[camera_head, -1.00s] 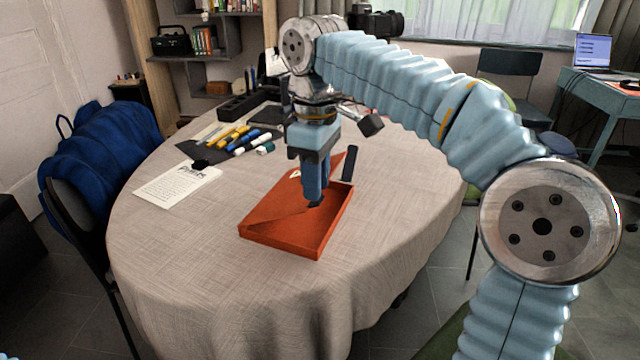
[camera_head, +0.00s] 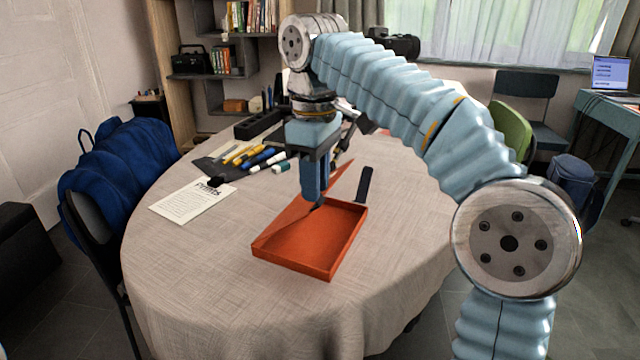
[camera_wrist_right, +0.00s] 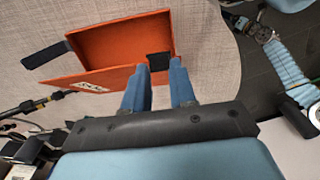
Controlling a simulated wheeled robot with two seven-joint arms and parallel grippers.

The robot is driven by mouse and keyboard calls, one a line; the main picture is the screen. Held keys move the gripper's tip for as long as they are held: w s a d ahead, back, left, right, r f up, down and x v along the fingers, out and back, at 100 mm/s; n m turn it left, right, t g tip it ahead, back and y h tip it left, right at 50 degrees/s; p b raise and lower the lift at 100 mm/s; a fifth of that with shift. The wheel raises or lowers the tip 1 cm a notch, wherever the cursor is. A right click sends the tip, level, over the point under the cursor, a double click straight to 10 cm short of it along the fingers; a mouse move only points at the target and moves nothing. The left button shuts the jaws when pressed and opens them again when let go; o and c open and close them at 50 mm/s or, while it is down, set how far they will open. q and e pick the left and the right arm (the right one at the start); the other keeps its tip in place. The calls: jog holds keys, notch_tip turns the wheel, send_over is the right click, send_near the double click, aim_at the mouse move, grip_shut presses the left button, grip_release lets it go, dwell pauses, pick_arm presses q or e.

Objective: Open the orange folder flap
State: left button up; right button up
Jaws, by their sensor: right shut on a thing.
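The orange folder (camera_head: 318,262) is a shallow open tray on the round table. Its flap (camera_head: 341,186) is lifted and tilted up at the far side, and the inside shows. In the right wrist view the flap (camera_wrist_right: 112,78) is an orange panel with a white label, and the folder's body (camera_wrist_right: 118,40) lies beyond it. My right gripper (camera_head: 314,203) points down over the folder. Its fingers (camera_wrist_right: 160,68) are shut at the flap's edge, by a dark tab (camera_wrist_right: 158,60); the exact contact is partly hidden. My left gripper is not in view.
A dark strip (camera_head: 364,184) sticks out at the folder's far right. A printed sheet (camera_head: 192,201) and several markers (camera_head: 258,158) lie to the left and behind. The tablecloth (camera_head: 230,270) is clear in front. A chair with a blue bag (camera_head: 118,175) stands left.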

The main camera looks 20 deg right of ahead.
jog(key=shift+w+a+r, duration=0.75)
jog(key=shift+w+r, duration=0.1)
jog(key=shift+r, duration=0.05)
jog(key=o, duration=0.6)
dwell(0.5)
